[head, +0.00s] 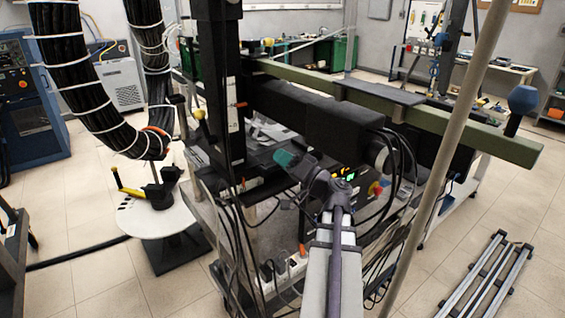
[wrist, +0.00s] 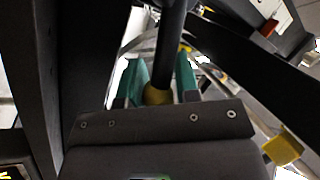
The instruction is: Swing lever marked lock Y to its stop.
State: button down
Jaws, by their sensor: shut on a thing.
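My gripper (wrist: 160,82) has two teal fingers, one on each side of a black bar with a yellow end (wrist: 157,95) in the wrist view. The fingers are shut on this lever, close to its yellow end. In the head view my gripper (head: 287,159) is beside the black machine, below the thick black cylinder, and the held part cannot be made out there. No lock Y marking is readable, so I cannot confirm which lever this is.
A black post (head: 231,100) and green beam (head: 440,125) stand near my arm. Black cables hang beside it. A pale pole (head: 440,160) crosses the right. Rails (head: 487,275) lie on open floor.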

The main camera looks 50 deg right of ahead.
jog(key=shift+f, duration=0.2)
jog(key=c, duration=0.8)
grip_release()
jog(key=shift+c, duration=0.2)
jog(key=shift+r, duration=0.1)
